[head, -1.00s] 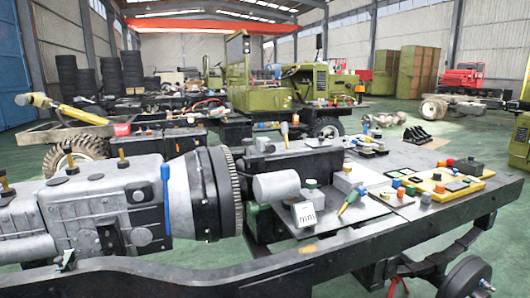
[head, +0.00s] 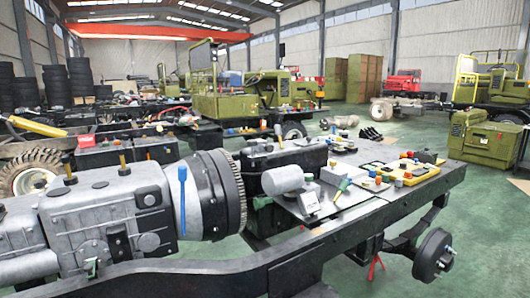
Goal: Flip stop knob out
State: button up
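A yellow panel (head: 413,177) with several small coloured knobs and dark parts lies on the flat bed at the right end of the chassis frame. Small red, orange and green knobs (head: 378,180) stand beside it on the grey plate. They are too small to tell which one is the stop knob or how it is set. My gripper is not in view.
A grey engine and gearbox (head: 110,217) with a blue lever (head: 183,190) fills the left front. The black chassis frame (head: 235,264) runs across the front, with a wheel hub (head: 433,254) at right. Green floor (head: 490,235) is open to the right.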

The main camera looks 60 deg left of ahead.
aim_at(269, 148)
jog(key=u, duration=2.85)
jog(key=k, duration=0.35)
jog(key=u, duration=0.35)
jog(key=i, duration=0.6)
